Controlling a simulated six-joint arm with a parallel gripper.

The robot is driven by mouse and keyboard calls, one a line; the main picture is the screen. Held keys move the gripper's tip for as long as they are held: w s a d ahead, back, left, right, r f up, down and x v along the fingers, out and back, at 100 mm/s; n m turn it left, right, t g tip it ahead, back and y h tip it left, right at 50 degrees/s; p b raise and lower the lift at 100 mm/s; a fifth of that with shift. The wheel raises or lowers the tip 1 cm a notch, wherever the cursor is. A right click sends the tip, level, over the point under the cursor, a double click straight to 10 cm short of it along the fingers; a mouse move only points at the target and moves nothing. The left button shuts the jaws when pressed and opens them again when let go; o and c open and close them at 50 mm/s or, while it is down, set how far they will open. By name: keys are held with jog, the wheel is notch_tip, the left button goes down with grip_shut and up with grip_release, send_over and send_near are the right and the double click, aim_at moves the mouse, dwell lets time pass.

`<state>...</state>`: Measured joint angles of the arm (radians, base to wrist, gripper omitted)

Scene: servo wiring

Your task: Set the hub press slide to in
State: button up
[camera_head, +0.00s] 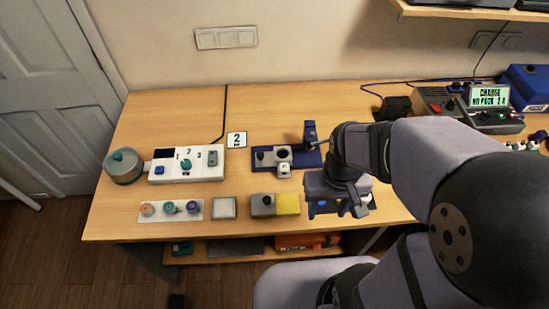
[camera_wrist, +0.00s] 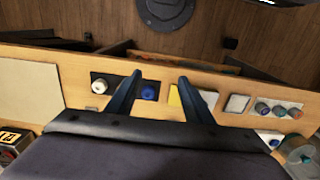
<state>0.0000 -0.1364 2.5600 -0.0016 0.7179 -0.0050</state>
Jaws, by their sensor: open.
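A blue stand with a dark base and short tower (camera_head: 311,133), likely the hub press, stands on the desk to the left of my gripper. A black knob (camera_head: 260,155) and a round dark-topped part sit on its base, and a small white block (camera_head: 284,170) is at its front edge. I cannot tell which part is the slide or how it is set. In the wrist view my fingers (camera_wrist: 160,77) are spread with nothing held.
A dark panel with a white knob (camera_wrist: 99,87) and a blue knob (camera_wrist: 149,91) is below my gripper. A grey and yellow block (camera_head: 288,203), a grey pad (camera_head: 223,207) and a dial strip (camera_head: 184,215) line the front edge. A white switch box (camera_head: 205,170) is farther left.

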jog(key=shift+c, duration=1.1)
jog(key=m+b, duration=0.4)
jog(key=b, duration=0.2)
send_over(261, 154)
notch_tip(261, 154, down, 4)
jog(key=shift+a, duration=0.15)
jog(key=shift+f+p, duration=1.05)
jog(key=shift+f, duration=2.6)
jog(key=shift+c, duration=0.3)
grip_shut()
